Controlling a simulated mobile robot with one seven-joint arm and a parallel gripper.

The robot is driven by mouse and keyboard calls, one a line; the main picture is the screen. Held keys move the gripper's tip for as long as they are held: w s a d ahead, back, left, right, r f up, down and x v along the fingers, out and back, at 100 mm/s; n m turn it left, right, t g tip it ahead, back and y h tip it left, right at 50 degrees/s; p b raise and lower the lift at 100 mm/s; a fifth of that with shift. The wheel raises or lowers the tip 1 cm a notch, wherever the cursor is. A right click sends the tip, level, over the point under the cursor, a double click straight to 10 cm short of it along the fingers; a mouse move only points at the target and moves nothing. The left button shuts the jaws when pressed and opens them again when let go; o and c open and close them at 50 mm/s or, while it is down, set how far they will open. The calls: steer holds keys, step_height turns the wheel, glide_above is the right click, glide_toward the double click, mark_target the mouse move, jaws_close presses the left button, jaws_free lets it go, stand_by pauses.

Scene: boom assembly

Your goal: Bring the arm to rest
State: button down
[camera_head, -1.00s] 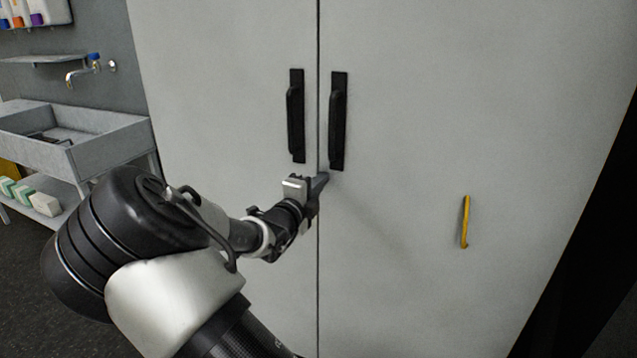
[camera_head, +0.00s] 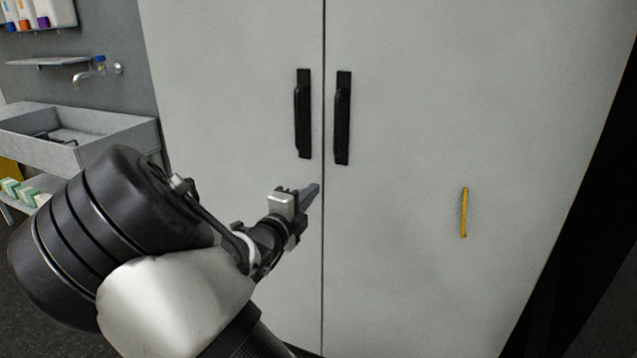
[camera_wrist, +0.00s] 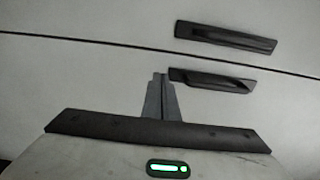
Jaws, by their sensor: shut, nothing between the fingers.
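My gripper (camera_head: 309,194) is in front of the left door of a tall light grey cabinet (camera_head: 420,60), just left of the seam and below the black handles. In the wrist view my gripper (camera_wrist: 159,78) has its two grey fingers together with nothing between them. It is apart from the left handle (camera_head: 303,113) and the right handle (camera_head: 342,118). The left handle (camera_wrist: 212,80) and the right handle (camera_wrist: 226,37) also show in the wrist view. I cannot tell whether the fingertips touch the door. My arm reaches in from the lower left, partly bent.
Both cabinet doors look shut. A yellow bar (camera_head: 464,212) is on the right door. A grey sink (camera_head: 90,135) with a tap (camera_head: 84,77) stands at the left, with a shelf (camera_head: 48,62) above it. Dark space lies right of the cabinet.

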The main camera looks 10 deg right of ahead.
steer(key=s+a+f+n+g+y, duration=0.35)
steer(key=n+y, duration=0.25)
steer(key=y, duration=0.2)
steer(key=s+a+r+n+g+y, duration=0.1)
steer(key=s+a+r+n+y, duration=0.35)
steer(key=s+r+n, duration=0.4)
steer(key=s+d+n+g+h, duration=0.1)
steer(key=s+d+n, duration=0.25)
steer(key=s, duration=0.45)
steer(key=s+d+n+g, duration=0.2)
steer(key=s+n, duration=0.2)
steer(key=s, duration=0.4)
steer(key=s+d+n+g+h, duration=0.15)
steer(key=s+n, duration=0.25)
steer(key=s, duration=0.4)
step_height(320, 180, up, 23)
steer(key=y+p, duration=0.1)
steer(key=p, duration=2.2)
steer(key=shift+w, duration=0.2)
steer(key=shift+d, duration=0.1)
